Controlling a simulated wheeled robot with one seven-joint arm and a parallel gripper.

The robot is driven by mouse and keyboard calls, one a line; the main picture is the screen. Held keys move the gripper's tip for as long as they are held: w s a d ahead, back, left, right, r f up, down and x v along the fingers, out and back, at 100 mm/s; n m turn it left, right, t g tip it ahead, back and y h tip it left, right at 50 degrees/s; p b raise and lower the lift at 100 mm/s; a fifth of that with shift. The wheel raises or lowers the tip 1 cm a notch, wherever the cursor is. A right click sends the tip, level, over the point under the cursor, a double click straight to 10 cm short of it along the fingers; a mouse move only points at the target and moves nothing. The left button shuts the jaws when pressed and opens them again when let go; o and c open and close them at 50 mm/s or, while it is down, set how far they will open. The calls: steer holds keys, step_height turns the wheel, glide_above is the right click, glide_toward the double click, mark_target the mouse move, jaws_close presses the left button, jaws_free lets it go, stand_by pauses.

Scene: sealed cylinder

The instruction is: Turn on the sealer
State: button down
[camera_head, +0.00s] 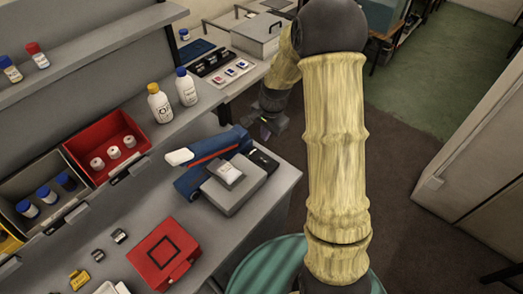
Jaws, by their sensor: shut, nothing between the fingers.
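The sealer looks to be the blue device (212,147) with a white-tipped upper arm, lying along the grey bench. Its lower blue body (192,181) shows below the arm. No switch on it can be made out at this size. My gripper (266,132) is dark and hangs just past the bench's right edge, up and to the right of the sealer. It is shut and empty, and apart from the sealer as far as I can see. My arm hides part of the area to the right.
A grey box (237,188) with a small packet on top stands beside the sealer. A red case (163,255) lies in front. A red bin (108,145), two white bottles (160,103) and a tray of small items (230,72) stand nearby. Open floor (410,160) lies right.

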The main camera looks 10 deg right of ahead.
mark_target(261, 157)
steer(key=f+p, duration=0.1)
steer(key=f, duration=0.2)
steer(key=f+p, duration=0.1)
steer(key=f, duration=0.2)
steer(key=w+a+f+p, duration=0.1)
steer(key=f, duration=0.3)
steer(key=shift+w+f, duration=0.3)
steer(key=shift+f, duration=0.3)
steer(key=shift+s+d, duration=0.1)
steer(key=shift+f, duration=0.1)
steer(key=shift+a, duration=0.2)
steer(key=shift+d, duration=0.2)
